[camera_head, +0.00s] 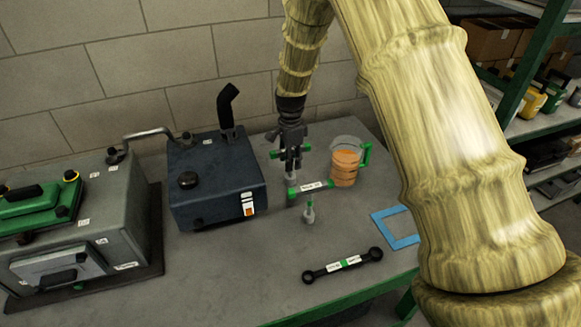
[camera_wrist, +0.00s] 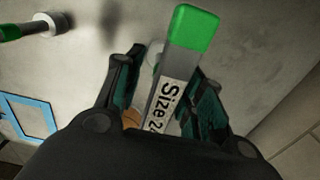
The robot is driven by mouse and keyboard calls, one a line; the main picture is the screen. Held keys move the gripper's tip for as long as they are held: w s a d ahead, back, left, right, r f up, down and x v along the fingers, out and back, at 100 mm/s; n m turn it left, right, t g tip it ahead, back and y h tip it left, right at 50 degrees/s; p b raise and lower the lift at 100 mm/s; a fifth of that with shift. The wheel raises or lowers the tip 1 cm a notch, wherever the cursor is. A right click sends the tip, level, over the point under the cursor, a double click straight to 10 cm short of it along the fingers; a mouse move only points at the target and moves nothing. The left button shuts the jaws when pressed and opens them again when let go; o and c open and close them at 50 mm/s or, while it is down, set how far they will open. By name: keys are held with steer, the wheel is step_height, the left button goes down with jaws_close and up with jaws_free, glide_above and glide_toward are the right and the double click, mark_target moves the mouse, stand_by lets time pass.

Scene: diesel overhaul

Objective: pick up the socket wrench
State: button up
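A labelled grey bar with green ends, which looks like the socket wrench (camera_head: 312,187), is at my gripper (camera_head: 290,160) near the middle of the table. In the wrist view, a grey bar with a green end and a "Size 2…" label (camera_wrist: 170,92) lies between the two fingers of my gripper (camera_wrist: 158,85). The right finger appears close against it; a gap seems to show on the left. Whether the fingers press on the bar is unclear. A small grey socket piece with a green top (camera_head: 309,213) stands just in front. The part below my gripper is partly hidden.
A measuring jug with orange liquid (camera_head: 345,165) stands close to the right. A dark blue box (camera_head: 215,180) is at the left. A double-ended wrench (camera_head: 343,264) lies in front, and a blue frame (camera_head: 397,227) lies right. Shelves stand at the far right.

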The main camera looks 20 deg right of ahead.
jaws_close()
stand_by(0.4)
step_height(320, 180, up, 10)
steer(key=b, duration=0.3)
steer(key=c, duration=0.7)
jaws_free()
jaws_close()
